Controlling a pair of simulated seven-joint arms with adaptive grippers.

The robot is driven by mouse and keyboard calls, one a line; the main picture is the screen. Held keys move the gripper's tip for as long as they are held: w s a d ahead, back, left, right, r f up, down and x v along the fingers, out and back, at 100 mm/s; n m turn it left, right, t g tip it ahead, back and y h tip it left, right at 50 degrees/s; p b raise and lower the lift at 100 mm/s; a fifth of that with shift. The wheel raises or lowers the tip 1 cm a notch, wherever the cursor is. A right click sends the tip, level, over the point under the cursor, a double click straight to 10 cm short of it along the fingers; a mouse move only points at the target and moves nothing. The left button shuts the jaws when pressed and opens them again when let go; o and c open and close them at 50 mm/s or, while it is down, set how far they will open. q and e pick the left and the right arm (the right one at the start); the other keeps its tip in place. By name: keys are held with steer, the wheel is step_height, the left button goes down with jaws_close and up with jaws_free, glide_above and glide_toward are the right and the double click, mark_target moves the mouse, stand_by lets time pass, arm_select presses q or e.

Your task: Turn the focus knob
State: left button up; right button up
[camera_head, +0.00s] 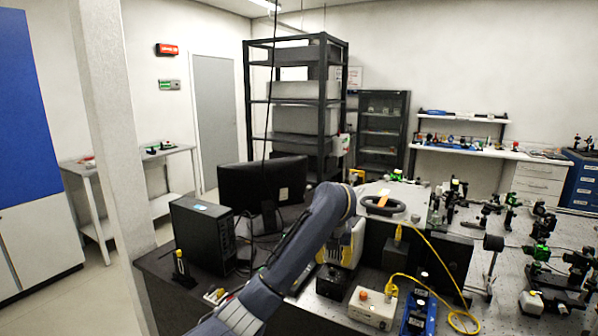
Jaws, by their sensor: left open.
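My left arm reaches in from the bottom left over the near bench and bends down at its end. My left gripper (334,258) is small and partly lost against a white and yellow unit; it is open, and I see nothing held. A black box (331,284) stands just below it; whether they touch I cannot tell. A pale box (372,308) with an orange knob-like top (364,295) stands to the right, apart from the gripper. I cannot tell which part is the focus knob. My right gripper is not in view.
A yellow cable (432,256) loops over the optical bench (492,262). A blue device (418,313) and a dark upright panel (446,262) stand at the right. A monitor (262,185) and a computer tower (203,236) stand left of my arm. Several optical mounts fill the right side.

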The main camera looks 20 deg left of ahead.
arm_select(q)
steer(key=a+v, duration=0.1)
steer(key=v, duration=0.9)
steer(key=w+a+r+n+t+y, duration=0.2)
steer(key=w+a+r+y, duration=0.1)
steer(key=a+r+y, duration=0.2)
steer(key=w+a+r+n+t+y, duration=0.2)
steer(key=w+a+r+t+y, duration=0.1)
steer(key=a+r+y, duration=0.2)
steer(key=shift+w+a+r+t, duration=0.25)
steer(key=shift+a+r, duration=0.8)
steer(key=shift+r, duration=1.15)
